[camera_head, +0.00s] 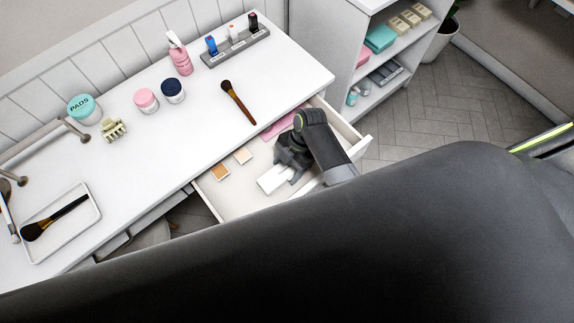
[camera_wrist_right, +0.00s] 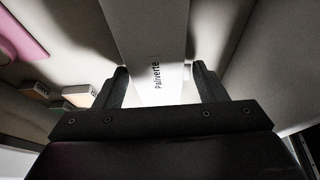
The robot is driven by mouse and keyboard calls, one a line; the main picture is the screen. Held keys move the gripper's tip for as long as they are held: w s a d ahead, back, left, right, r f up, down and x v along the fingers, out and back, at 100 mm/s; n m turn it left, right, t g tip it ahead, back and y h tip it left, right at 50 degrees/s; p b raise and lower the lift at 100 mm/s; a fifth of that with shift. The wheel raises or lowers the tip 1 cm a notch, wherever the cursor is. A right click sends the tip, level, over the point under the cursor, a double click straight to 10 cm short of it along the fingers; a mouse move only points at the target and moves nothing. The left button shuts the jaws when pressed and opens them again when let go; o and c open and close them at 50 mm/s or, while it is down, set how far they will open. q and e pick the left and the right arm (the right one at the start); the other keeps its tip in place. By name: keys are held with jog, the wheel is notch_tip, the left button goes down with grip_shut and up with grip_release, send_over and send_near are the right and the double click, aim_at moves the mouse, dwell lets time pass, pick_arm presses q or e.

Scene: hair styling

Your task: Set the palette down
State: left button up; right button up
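The palette is a long white case lettered "Paliverte" in the right wrist view (camera_wrist_right: 152,35). In the head view its white end (camera_head: 272,182) shows in the open drawer (camera_head: 232,205). My right gripper (camera_head: 288,172) reaches down into the drawer over the palette. In the wrist view its fingers (camera_wrist_right: 159,75) stand one on each side of the palette, close to its long edges. I cannot tell whether they touch it, or whether the palette rests on the drawer floor. My left gripper is not in view.
The white tabletop (camera_head: 180,130) above carries a brush (camera_head: 238,102), jars and a tray (camera_head: 91,206). My own dark arm covers the foreground.

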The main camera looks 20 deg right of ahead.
jog(key=shift+o, duration=1.3)
jog(key=shift+r, duration=0.15)
jog(key=v, duration=1.2)
jog(key=shift+p, duration=0.35)
